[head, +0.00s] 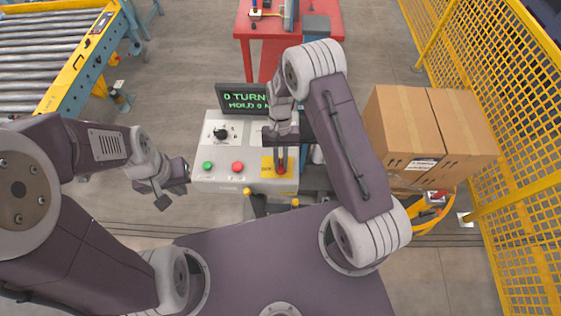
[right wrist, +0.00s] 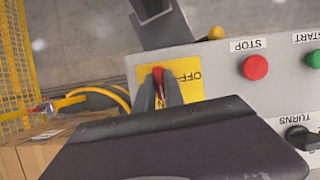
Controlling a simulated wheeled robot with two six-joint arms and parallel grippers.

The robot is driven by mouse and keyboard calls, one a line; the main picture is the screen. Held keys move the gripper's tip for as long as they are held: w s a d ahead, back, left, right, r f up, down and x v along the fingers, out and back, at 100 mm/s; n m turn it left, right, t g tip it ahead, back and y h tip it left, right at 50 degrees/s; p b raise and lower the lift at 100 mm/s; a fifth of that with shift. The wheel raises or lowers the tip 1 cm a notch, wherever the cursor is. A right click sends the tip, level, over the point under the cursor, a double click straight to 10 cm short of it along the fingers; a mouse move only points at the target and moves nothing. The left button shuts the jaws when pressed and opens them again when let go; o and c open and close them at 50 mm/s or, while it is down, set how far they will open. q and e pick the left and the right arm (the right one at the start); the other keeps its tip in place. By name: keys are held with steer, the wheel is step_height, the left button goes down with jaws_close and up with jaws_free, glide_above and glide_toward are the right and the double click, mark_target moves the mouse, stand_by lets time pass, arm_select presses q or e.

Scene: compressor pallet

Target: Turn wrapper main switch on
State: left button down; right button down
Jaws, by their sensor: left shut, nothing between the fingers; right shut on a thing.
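The wrapper control panel (head: 222,183) stands in front of me. At its right end is a yellow plate (head: 266,166) carrying the main switch, whose red handle (right wrist: 158,76) shows in the right wrist view. The plate reads OFF beside the handle; the rest of its lettering is hidden. My right gripper (head: 281,163) is over the plate and shut on the red handle, with its fingers on both sides of it in the right wrist view (right wrist: 160,96). My left gripper (head: 175,193) is shut and empty, just left of the panel and apart from it.
The panel has a green START button (right wrist: 313,59), a red STOP button (right wrist: 255,67) and a black TURNS knob (head: 220,133). A lit display (head: 240,98) stands behind it, partly hidden. Cartons (head: 405,125) and a yellow fence (head: 500,110) are at right; a roller conveyor (head: 45,60) is at left.

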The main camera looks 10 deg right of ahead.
steer(key=shift+w+r+m, duration=0.1)
steer(key=shift+w+m, duration=0.05)
steer(key=shift+m, duration=0.25)
steer(key=c, duration=1.4)
jaws_free()
steer(key=shift+c, duration=0.2)
steer(key=b+v, duration=0.3)
steer(key=v, duration=0.6)
steer(key=shift+d, duration=0.15)
